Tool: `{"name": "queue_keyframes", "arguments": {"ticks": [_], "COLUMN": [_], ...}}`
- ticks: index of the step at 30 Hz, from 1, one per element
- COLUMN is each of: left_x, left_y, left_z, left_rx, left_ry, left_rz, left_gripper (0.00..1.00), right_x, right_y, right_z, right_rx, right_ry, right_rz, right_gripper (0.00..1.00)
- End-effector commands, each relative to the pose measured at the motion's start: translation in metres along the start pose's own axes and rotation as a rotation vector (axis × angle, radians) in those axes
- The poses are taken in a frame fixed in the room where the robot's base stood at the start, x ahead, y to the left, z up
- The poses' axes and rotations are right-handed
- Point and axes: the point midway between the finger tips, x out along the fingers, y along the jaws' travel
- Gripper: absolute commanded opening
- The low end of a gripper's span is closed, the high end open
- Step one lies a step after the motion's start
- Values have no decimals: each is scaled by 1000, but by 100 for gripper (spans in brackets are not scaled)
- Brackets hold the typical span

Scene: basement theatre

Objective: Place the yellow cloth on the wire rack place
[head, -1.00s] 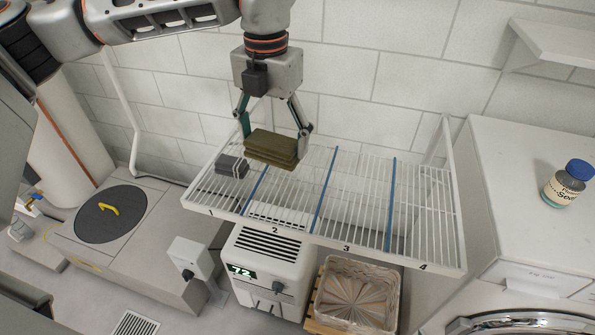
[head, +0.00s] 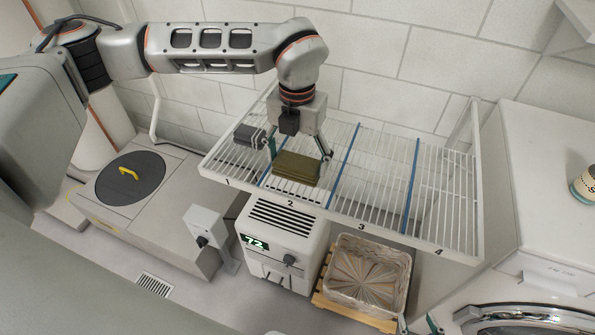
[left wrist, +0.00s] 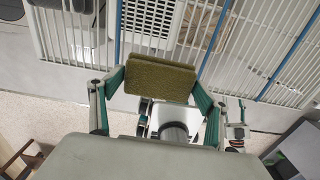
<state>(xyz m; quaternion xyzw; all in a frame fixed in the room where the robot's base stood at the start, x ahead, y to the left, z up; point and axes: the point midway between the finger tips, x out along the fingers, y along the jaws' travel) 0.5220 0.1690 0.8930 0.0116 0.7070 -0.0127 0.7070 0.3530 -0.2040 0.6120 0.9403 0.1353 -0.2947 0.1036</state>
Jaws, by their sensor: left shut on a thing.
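The yellow cloth (head: 296,169) is an olive-yellow folded stack. My left gripper (head: 298,161) is shut on it, with a finger at each side. The cloth is level and low at section 2 of the white wire rack (head: 385,214); I cannot tell whether it touches the wires. In the left wrist view the cloth (left wrist: 160,78) sits between the green-lined fingers, with rack wires around it. Small grey and teal parts at the bottom edge of the head view seem to be my right gripper (head: 420,325); its jaws are not clear.
Blue dividers split the rack into numbered sections. A grey folded cloth (head: 249,135) lies in section 1. Sections 3 and 4 are empty. Below are a white dehumidifier (head: 283,250) and a lined basket (head: 370,275). A white washer (head: 540,200) stands at right.

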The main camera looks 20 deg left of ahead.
Motion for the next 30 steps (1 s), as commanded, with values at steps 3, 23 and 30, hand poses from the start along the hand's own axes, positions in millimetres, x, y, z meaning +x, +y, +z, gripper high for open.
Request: {"name": "queue_keyframes", "arguments": {"ticks": [3, 23, 30], "left_x": [6, 47, 48], "left_y": [0, 0, 0], "left_z": [0, 0, 0], "left_rx": [0, 0, 0], "left_ry": [1, 1, 0], "left_rz": [0, 0, 0], "left_gripper": [55, 55, 92], "right_x": [0, 2, 2], "right_y": [1, 2, 2], "right_z": [-1, -1, -1], "right_rx": [-1, -4, -4], "right_ry": [2, 4, 5], "right_rz": [1, 3, 4], "right_gripper": [40, 40, 40]}}
